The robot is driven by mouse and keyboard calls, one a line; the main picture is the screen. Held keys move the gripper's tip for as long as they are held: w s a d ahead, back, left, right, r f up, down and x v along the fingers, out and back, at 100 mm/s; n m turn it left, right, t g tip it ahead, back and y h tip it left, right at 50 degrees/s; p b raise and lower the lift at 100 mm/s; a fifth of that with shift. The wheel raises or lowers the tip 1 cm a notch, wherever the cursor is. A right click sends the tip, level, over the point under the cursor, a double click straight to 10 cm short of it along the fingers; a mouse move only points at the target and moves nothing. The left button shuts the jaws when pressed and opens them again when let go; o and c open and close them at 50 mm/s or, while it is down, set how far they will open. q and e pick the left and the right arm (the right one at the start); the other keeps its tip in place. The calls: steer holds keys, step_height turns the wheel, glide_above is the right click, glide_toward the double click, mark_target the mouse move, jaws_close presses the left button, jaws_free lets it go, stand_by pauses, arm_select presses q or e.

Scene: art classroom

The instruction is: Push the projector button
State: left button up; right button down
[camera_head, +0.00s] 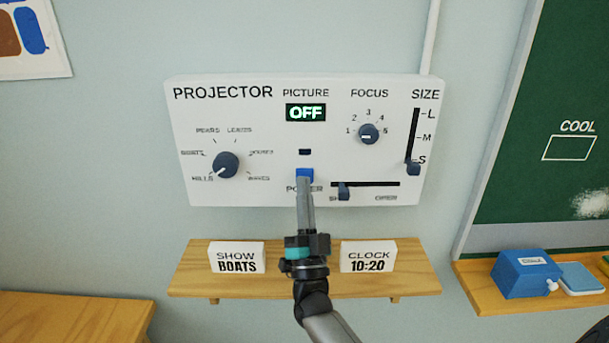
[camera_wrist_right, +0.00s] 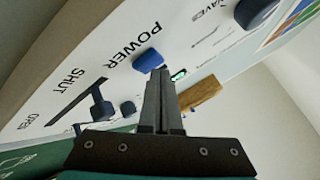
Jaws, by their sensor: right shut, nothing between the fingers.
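The projector panel (camera_head: 260,105) is a white box on the wall with a lit display (camera_head: 306,112) reading OFF. The blue power button (camera_head: 305,174) sits at its lower middle, above the POWER label. My right gripper (camera_head: 304,184) is shut and empty, with its fingertips just below or at the button. The fingers hide part of the button and label. In the right wrist view the blue button (camera_wrist_right: 147,60) is just beyond the tips of the right gripper (camera_wrist_right: 158,72); I cannot tell if they touch. My left gripper is not in view.
The panel also has a program knob (camera_head: 226,165), a focus knob (camera_head: 369,134), a size slider (camera_head: 413,168) and a shutter slider (camera_head: 344,191). A wooden shelf (camera_head: 320,285) below holds a SHOW BOATS sign (camera_head: 237,257) and a CLOCK 10:20 sign (camera_head: 368,256). A chalkboard (camera_head: 560,90) is at right.

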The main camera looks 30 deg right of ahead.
steer(key=shift+w, duration=0.1)
stand_by(0.6)
steer(key=shift+w+d+b, duration=0.25)
steer(key=shift+b, duration=0.05)
steer(key=shift+s+a, duration=0.25)
steer(key=shift+s, duration=0.1)
steer(key=shift+s+p, duration=0.1)
steer(key=shift+p, duration=0.2)
steer(key=s+a+p, duration=0.1)
steer(key=s+a, duration=0.1)
steer(key=s, duration=0.1)
steer(key=s+a+p, duration=0.1)
steer(key=s, duration=0.1)
steer(key=shift+p, duration=0.3)
